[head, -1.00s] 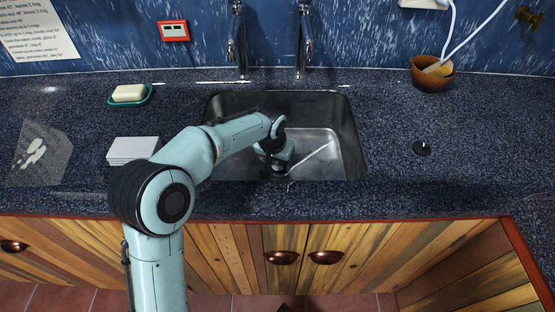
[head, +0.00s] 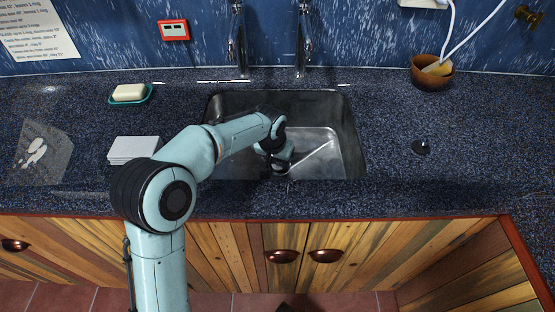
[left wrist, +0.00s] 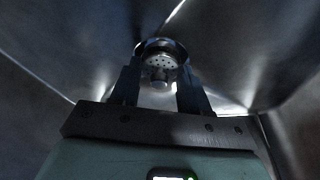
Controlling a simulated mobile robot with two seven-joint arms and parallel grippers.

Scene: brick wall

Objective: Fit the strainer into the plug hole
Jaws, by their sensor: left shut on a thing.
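My left gripper (head: 281,168) reaches down into the steel sink basin (head: 340,125), near its front wall. In the left wrist view its two fingers are shut on the strainer (left wrist: 160,63), a small metal piece with a perforated face and a short round knob. A dark round rim surrounds the perforated face in that view; I cannot tell whether it is the strainer's edge or the plug hole. In the head view my own arm and gripper hide the strainer and the plug hole. My right gripper is not in view.
Two taps (head: 237,45) stand behind the basin. A soap dish (head: 145,99) and a white stack (head: 133,150) lie to the left. The counter between is clear.

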